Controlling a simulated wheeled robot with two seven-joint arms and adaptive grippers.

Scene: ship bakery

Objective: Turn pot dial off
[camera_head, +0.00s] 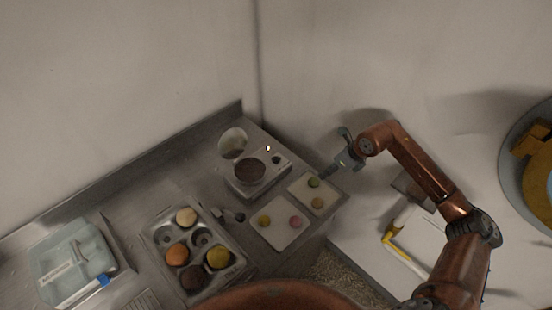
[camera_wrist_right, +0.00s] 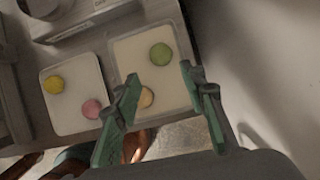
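A dark pot (camera_head: 249,170) sits on a grey metal unit (camera_head: 243,189) on the counter. A small dark dial (camera_head: 276,159) is at the right of this unit, beside a small bright light (camera_head: 268,148); its turn position is too small to tell. My right gripper (camera_head: 334,156) is to the right of the dial, apart from it, above the plate at the counter's right end. In the wrist view its two green fingers (camera_wrist_right: 160,78) are spread with nothing gripped between them. The unit's edge (camera_wrist_right: 92,22) shows at the top there. My left gripper is not in view.
A muffin tray (camera_head: 163,236) and a pale blue box (camera_head: 62,279) stand left. Walls rise behind the counter.

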